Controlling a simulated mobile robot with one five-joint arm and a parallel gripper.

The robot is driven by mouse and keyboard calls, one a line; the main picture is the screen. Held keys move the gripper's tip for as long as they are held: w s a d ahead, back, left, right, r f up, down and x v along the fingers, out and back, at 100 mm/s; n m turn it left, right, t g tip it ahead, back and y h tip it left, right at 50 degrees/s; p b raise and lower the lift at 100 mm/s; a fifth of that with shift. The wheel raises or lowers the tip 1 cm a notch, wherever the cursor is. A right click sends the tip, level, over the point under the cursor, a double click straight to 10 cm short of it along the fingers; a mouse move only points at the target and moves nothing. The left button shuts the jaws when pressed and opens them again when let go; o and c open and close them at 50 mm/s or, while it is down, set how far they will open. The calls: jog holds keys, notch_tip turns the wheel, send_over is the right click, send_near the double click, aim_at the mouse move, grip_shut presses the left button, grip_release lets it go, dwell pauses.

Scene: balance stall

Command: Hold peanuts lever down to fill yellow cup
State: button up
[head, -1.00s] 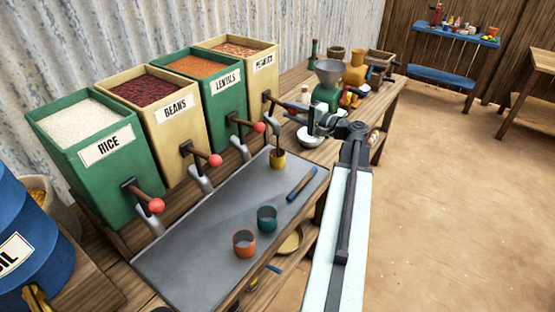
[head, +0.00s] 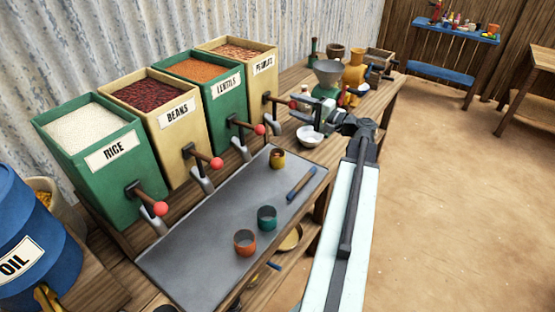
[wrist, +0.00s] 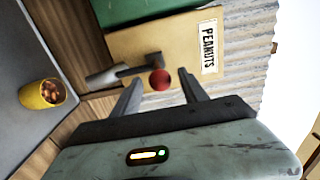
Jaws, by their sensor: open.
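The peanuts bin (head: 238,62) is cream-coloured and stands at the far end of the bin row. Its lever ends in a red knob (head: 293,104), also in the wrist view (wrist: 160,80). My gripper (head: 308,110) is open at the knob. In the wrist view the knob shows between the two fingertips (wrist: 159,78), not clamped; its exact depth between them is unclear. The yellow cup (head: 277,159) stands upright on the grey tray (head: 200,235) below the peanuts spout. In the wrist view the cup (wrist: 40,93) holds peanuts up near its rim.
An orange cup (head: 244,243), a teal cup (head: 267,218) and a blue stick (head: 301,184) lie or stand on the tray. Rice, beans and lentils bins stand to the left.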

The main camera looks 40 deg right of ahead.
jog(key=shift+v, duration=2.75)
